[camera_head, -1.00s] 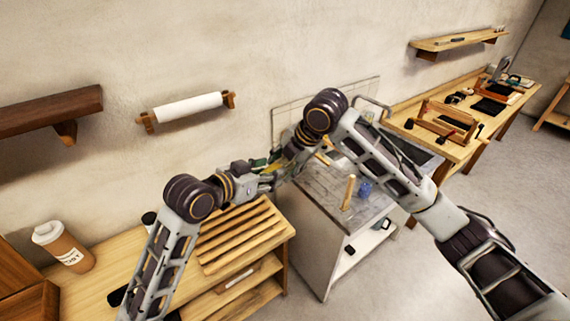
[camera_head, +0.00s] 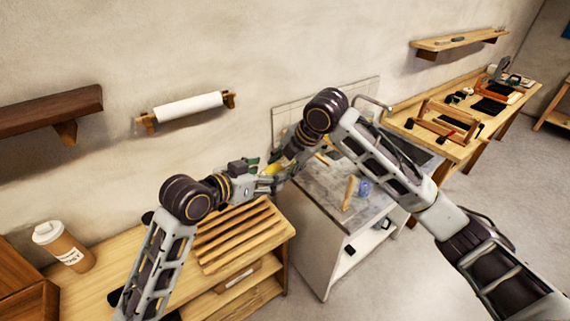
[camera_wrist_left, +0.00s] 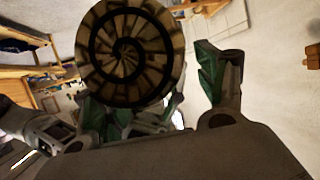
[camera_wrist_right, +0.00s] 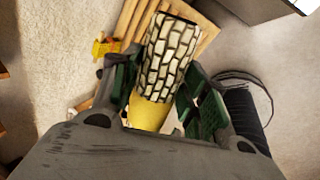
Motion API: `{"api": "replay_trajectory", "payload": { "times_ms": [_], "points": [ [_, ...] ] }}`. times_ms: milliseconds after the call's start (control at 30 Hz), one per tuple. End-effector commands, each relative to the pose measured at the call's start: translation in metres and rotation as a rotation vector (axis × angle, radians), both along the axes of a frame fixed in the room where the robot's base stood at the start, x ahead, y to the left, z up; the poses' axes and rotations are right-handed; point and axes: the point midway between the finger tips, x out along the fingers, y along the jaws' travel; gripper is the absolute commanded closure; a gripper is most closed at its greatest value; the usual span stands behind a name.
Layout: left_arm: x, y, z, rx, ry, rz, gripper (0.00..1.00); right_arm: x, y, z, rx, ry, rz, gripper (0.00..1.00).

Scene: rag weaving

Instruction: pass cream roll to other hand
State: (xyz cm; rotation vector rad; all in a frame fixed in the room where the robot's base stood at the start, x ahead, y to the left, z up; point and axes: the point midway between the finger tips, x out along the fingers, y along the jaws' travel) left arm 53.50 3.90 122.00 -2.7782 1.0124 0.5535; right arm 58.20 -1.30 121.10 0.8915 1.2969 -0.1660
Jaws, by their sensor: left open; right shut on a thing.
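The cream roll (camera_wrist_right: 170,60) is a cylinder with a cream, dark-outlined brick pattern and a yellow lower part, seen in the right wrist view. My right gripper (camera_wrist_right: 158,100) is shut on it, with a green-padded finger on each side. In the left wrist view the roll's round end (camera_wrist_left: 130,52) shows a dark spiral. It covers much of the left part of that view, in front of my open left gripper (camera_wrist_left: 160,95). I cannot tell whether the left fingers touch it. In the head view the grippers meet closely and only a bit of yellow (camera_head: 271,169) shows between them.
A slatted wooden rack (camera_head: 240,235) lies on the wooden bench below my left arm. A grey-topped cabinet (camera_head: 325,205) stands below the grippers, with a wooden post (camera_head: 349,193) and a blue item (camera_head: 364,188) on it. A labelled cup (camera_head: 66,248) stands at left.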

Motion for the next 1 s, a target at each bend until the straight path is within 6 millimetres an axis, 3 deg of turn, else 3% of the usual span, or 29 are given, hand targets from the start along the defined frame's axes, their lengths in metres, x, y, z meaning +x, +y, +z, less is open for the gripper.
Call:
{"api": "replay_trajectory", "payload": {
  "times_ms": [600, 1000],
  "points": [
    [-0.043, 0.037, 0.023, 0.001, -0.001, 0.0, 0.28, 0.0, 0.0, 0.001, 0.001, -0.001, 0.0, 0.85],
    [-0.047, 0.04, 0.026, 0.001, -0.001, 0.0, 0.28, 0.0, 0.0, 0.001, 0.001, -0.001, 0.0, 0.85]
  ]
}}
